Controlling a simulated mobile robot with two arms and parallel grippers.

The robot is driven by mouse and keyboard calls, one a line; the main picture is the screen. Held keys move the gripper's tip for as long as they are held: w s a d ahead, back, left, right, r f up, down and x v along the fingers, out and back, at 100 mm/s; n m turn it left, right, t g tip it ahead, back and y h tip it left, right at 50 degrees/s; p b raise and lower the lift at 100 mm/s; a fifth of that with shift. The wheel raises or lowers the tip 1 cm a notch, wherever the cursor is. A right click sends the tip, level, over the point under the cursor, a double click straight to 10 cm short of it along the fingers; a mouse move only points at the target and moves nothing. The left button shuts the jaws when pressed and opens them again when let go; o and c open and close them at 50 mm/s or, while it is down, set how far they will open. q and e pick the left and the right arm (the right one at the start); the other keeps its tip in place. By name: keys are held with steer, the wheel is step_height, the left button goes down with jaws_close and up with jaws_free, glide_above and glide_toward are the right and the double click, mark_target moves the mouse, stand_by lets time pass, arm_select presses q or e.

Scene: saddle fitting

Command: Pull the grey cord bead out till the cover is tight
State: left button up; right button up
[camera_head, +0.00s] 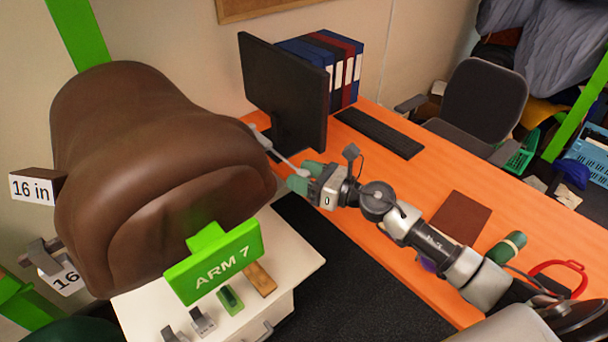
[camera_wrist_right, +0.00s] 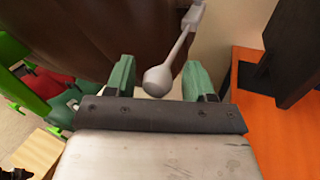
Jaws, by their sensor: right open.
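The brown saddle cover (camera_head: 160,150) is a large rounded form at the left of the head view; it also fills the top of the right wrist view (camera_wrist_right: 120,35). A grey cord with a bead comes off its right side. The bead (camera_wrist_right: 158,81) shows in the right wrist view between my fingers, apart from both. In the head view the cord (camera_head: 283,158) runs down to my right gripper (camera_head: 302,178), where the fingers hide the bead. My right gripper, with green fingers, is open around the bead (camera_wrist_right: 164,84). My left gripper is not in view.
A green "ARM 7" sign (camera_head: 213,262) stands before the saddle, above a white cabinet (camera_head: 300,258) with small blocks. The orange desk (camera_head: 375,235) holds a monitor (camera_head: 284,95), binders (camera_head: 335,65) and a keyboard (camera_head: 378,133).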

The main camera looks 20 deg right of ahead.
steer(key=shift+s+d, duration=0.1)
steer(key=shift+s, duration=0.1)
steer(key=b+v, duration=0.5)
steer(key=v, duration=0.5)
steer(key=shift+d, duration=0.15)
